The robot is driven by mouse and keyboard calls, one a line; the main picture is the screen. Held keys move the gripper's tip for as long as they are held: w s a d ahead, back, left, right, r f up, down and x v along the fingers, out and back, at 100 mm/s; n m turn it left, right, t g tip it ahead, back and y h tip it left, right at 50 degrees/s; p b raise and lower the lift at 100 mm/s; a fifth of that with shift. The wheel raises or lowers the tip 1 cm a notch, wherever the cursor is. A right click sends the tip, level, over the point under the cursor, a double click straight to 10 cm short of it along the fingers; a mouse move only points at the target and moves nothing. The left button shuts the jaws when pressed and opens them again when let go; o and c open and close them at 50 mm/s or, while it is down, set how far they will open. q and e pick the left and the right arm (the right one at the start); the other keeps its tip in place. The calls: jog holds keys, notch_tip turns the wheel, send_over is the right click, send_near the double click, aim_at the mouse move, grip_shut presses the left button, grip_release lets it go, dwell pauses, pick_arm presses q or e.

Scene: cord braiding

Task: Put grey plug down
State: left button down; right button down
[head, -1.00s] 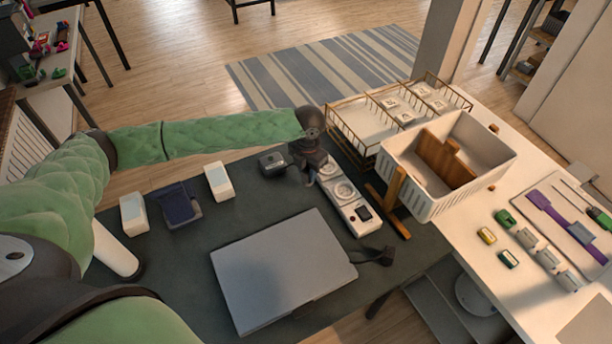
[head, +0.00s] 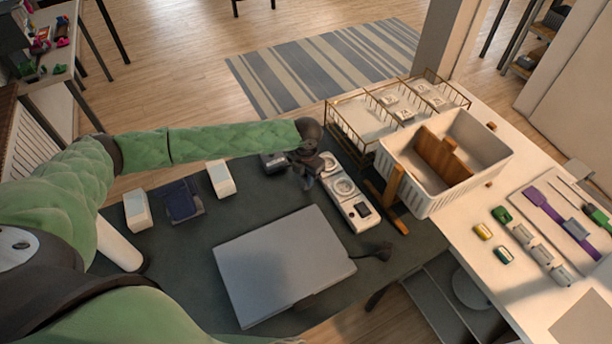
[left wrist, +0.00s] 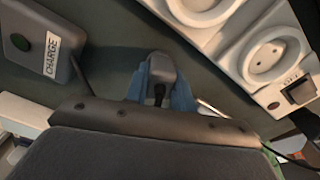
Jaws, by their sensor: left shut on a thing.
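My left gripper (head: 309,182) is low over the dark mat, just left of the white power strip (head: 347,197). In the left wrist view its blue fingers (left wrist: 160,95) are shut on a grey plug (left wrist: 161,72) with a dark cord. The plug is beside the power strip (left wrist: 250,45), not in a socket. I cannot tell whether it touches the mat. The strip's round sockets that I see are empty. My right gripper is not in view.
A dark box labelled CHARGE (left wrist: 45,45) with a green button lies left of the plug. A grey laptop-like slab (head: 282,265) lies in front. A white basket (head: 445,165) and a wire rack (head: 385,115) stand to the right.

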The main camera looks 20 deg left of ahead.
aim_at(306, 175)
pick_arm(q)
jog(key=c, duration=1.2)
grip_release()
jog(key=shift+o, duration=0.2)
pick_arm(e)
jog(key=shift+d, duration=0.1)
pick_arm(q)
jog(key=shift+r, duration=0.35)
notch_tip(306, 175, up, 2)
jog(key=shift+w+b, duration=0.1)
jog(key=shift+b, duration=0.65)
notch_tip(306, 175, up, 8)
jog(key=b, duration=0.2)
jog(key=shift+f+b, duration=0.1)
jog(key=shift+b, duration=0.3)
jog(key=shift+r, duration=0.85)
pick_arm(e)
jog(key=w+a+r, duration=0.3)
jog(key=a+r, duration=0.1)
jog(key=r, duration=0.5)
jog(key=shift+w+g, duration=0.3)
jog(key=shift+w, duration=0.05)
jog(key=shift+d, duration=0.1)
